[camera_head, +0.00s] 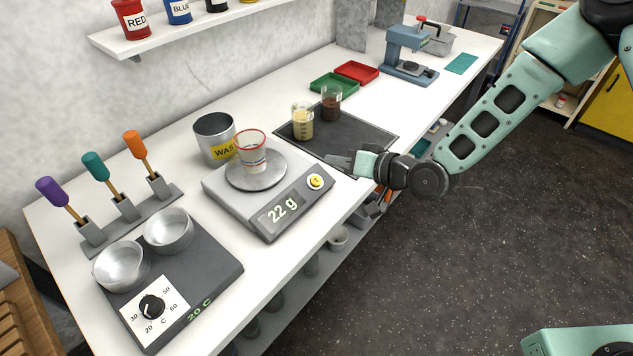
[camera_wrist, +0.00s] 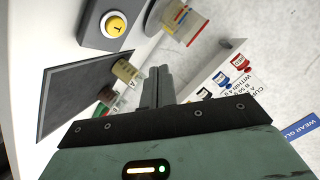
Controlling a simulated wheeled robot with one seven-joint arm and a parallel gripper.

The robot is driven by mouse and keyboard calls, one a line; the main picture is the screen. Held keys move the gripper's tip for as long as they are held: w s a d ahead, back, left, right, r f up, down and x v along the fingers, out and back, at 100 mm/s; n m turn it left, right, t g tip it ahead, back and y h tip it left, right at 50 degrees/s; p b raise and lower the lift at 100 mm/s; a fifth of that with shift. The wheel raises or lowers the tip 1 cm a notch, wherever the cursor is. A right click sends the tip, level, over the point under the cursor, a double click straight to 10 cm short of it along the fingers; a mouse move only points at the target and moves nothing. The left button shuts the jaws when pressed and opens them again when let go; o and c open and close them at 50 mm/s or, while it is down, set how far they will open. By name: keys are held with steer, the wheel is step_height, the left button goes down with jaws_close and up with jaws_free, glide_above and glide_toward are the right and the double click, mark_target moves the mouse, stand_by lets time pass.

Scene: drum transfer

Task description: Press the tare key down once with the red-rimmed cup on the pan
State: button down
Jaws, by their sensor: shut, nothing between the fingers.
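The red-rimmed cup (camera_head: 251,152) stands upright on the round pan (camera_head: 257,181) of the scale (camera_head: 262,205). The scale's display (camera_head: 280,210) reads 22 g. The round yellow tare key (camera_head: 315,182) is at the scale's right front corner, and the wrist view shows it marked T (camera_wrist: 115,25). My gripper (camera_head: 330,160) is shut and empty, to the right of the key and apart from it, near the front edge of the dark mat. Its closed fingers (camera_wrist: 157,85) show in the wrist view.
Two small filled cups, one yellowish (camera_head: 302,124) and one brown (camera_head: 331,105), stand on the dark mat (camera_head: 365,140). A metal waste can (camera_head: 214,138) is behind the scale. A hot plate (camera_head: 205,265) with two bowls is at front left. The counter between scale and mat is clear.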

mark_target(312, 177)
steer(key=f+b, duration=0.1)
steer(key=f, duration=0.1)
steer(key=w+a+f+b, duration=0.1)
steer(key=a+f+b, duration=0.1)
steer(key=f, duration=0.1)
steer(key=shift+w+f+b, duration=0.3)
steer(key=shift+f, duration=0.05)
steer(key=shift+w+a+f+b, duration=0.2)
steer(key=shift+f+b, duration=0.3)
steer(key=shift+f, duration=0.05)
stand_by(1.3)
steer(key=shift+w+a+f+b, duration=0.1)
steer(key=shift+a+f+b, duration=0.05)
steer(key=shift+f+b, duration=0.25)
steer(key=shift+w+a+f+b, duration=0.1)
steer(key=shift+a+f+b, duration=0.05)
steer(key=shift+f+b, duration=0.25)
stand_by(0.6)
steer(key=shift+r, duration=0.2)
steer(key=shift+s+d+r+p, duration=0.3)
steer(key=shift+r+p, duration=0.15)
steer(key=shift+r, duration=0.15)
steer(key=shift+w, duration=0.1)
